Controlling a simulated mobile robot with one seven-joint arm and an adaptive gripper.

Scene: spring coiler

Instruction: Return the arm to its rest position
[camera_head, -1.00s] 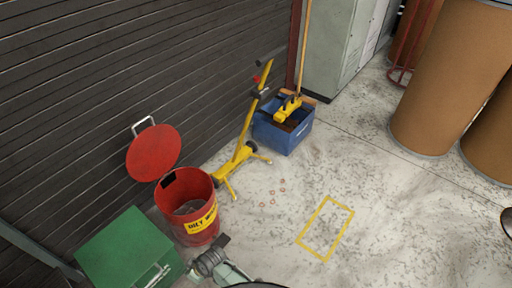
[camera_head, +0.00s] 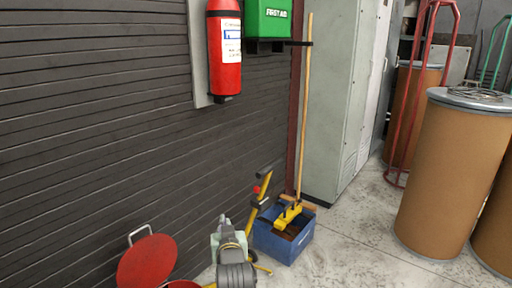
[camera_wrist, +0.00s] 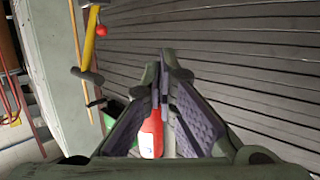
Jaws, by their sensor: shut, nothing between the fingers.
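My gripper (camera_wrist: 166,62) shows in the wrist view with its two fingertips together and nothing held between them. In the head view, part of my arm (camera_head: 235,262) rises at the bottom centre, in front of the dark slatted wall; the fingers cannot be made out there. The gripper is apart from everything around it as far as the wrist view shows.
A red lidded bin (camera_head: 148,262), a yellow stand (camera_head: 256,212) and a blue crate (camera_head: 285,248) are near my arm. A fire extinguisher (camera_head: 224,50) and green first-aid box (camera_head: 268,18) hang on the wall. Brown drums (camera_head: 452,180) stand right.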

